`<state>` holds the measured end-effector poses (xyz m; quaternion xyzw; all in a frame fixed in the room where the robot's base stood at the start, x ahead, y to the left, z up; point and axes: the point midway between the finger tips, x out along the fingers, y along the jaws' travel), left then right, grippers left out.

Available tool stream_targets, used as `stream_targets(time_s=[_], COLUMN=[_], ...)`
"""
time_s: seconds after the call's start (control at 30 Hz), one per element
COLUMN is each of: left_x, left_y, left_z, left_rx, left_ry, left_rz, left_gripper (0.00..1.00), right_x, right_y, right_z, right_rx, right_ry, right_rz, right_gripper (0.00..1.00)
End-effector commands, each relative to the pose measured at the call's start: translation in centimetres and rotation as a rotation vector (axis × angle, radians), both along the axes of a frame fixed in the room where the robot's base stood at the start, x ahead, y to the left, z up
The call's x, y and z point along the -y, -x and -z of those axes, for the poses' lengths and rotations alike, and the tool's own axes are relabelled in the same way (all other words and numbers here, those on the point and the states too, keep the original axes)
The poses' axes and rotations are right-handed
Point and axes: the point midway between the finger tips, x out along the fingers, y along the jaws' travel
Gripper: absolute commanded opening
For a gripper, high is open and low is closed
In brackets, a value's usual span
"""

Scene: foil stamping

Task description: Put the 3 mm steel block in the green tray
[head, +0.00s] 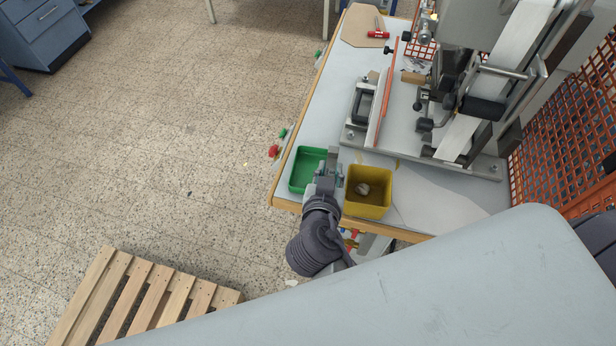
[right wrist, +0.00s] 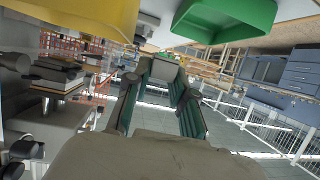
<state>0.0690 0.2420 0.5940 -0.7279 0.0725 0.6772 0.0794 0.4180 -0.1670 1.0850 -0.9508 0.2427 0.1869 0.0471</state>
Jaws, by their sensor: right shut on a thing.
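The green tray (head: 302,182) stands at the front left corner of the workbench and looks empty in its visible part. It also shows at the top of the right wrist view (right wrist: 232,20). My right gripper (head: 331,174) is beside the tray's right side, between it and a yellow bin. In the right wrist view, the gripper (right wrist: 160,88) is shut on a small grey block (right wrist: 164,70) at its fingertips. I take this as the steel block; its size marking cannot be read. My left gripper is not in view.
The yellow bin (head: 367,208) with a pale object inside stands close to the gripper's right. A stamping machine (head: 470,110) fills the bench behind. Red and green buttons (head: 273,151) sit at the bench's left edge. A wooden pallet (head: 150,297) lies on the floor.

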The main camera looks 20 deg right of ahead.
Motion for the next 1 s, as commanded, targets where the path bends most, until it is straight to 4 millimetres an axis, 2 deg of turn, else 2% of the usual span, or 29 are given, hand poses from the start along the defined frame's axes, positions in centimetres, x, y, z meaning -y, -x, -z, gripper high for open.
stream_targets(time_s=[0.03,0.1,0.2,0.3,0.4,0.5,0.7,1.0], left_x=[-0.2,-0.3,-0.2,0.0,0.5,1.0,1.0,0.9], left_y=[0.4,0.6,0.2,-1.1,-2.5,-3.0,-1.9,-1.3], left_z=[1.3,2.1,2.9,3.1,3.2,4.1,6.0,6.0], left_rx=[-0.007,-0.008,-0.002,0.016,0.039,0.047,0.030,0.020], left_ry=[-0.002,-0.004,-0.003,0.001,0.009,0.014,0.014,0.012], left_rz=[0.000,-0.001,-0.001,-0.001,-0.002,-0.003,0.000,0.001], left_gripper=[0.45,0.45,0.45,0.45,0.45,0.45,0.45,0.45], right_x=[-0.9,-1.9,-2.9,-3.5,-3.7,-3.7,-3.7,-3.7], right_y=[-1.1,-2.1,-3.2,-3.8,-4.0,-4.0,-4.0,-4.0], right_z=[1.2,2.1,2.9,3.2,3.5,4.8,7.4,7.3], right_rx=[0.006,0.005,0.004,0.003,0.001,0.000,0.002,0.001], right_ry=[-0.001,0.000,-0.001,-0.001,0.000,0.002,0.001,-0.001], right_rz=[-0.002,-0.001,-0.002,-0.001,-0.002,-0.003,-0.003,-0.003], right_gripper=[0.00,0.00,0.00,0.00,0.00,0.00,0.00,0.00])
